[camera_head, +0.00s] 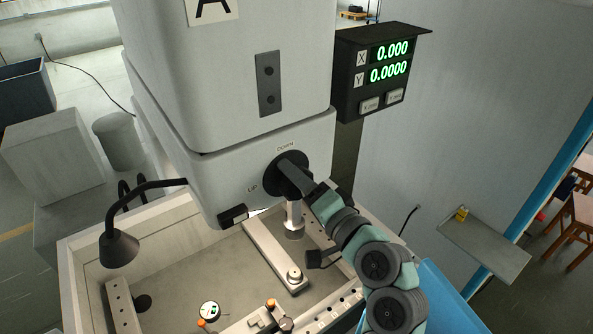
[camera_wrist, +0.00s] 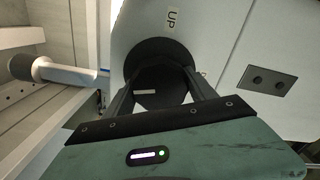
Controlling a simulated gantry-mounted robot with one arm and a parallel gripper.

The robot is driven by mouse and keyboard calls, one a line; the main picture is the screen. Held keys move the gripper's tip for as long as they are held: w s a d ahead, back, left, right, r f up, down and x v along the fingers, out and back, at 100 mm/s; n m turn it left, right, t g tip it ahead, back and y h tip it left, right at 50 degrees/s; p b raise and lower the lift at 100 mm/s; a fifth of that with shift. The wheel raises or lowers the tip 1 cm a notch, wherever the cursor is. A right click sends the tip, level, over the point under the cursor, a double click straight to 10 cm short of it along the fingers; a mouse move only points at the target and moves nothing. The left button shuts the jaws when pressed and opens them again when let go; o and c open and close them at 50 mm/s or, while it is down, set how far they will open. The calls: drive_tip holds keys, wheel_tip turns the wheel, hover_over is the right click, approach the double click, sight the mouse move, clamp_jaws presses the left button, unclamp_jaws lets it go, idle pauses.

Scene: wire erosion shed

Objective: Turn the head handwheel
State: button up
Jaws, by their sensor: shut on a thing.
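The head handwheel (camera_head: 272,175) is a black round disc on the front of the pale machine head, between the labels UP and DOWN. In the wrist view, the handwheel (camera_wrist: 148,52) fills the space ahead of my gripper, close to the UP label. My gripper (camera_head: 291,172) reaches in from the lower right and is shut on the handwheel. In the wrist view, the two dark fingers of my gripper (camera_wrist: 162,80) lie on either side of the wheel's middle. The exact contact at the fingertips is hard to make out.
A black lamp (camera_head: 119,248) bends over the open tank (camera_head: 80,245) below the head. A nozzle (camera_head: 294,215) hangs beside my arm. A small shelf (camera_head: 485,250) stands at right.

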drive_tip(key=m+p, duration=0.3)
drive_tip(key=m, duration=0.1)
drive_tip(key=shift+r+m, duration=0.15)
drive_tip(key=shift+m, duration=0.15)
drive_tip(key=shift+m+p, duration=0.4)
drive_tip(key=shift+m, duration=0.1)
drive_tip(key=shift+f, duration=0.2)
drive_tip(key=o, duration=1.4)
drive_tip(key=b+v, duration=0.1)
drive_tip(key=v, duration=0.9)
drive_tip(key=shift+s+d+b, duration=0.3)
drive_tip(key=shift+b, duration=0.1)
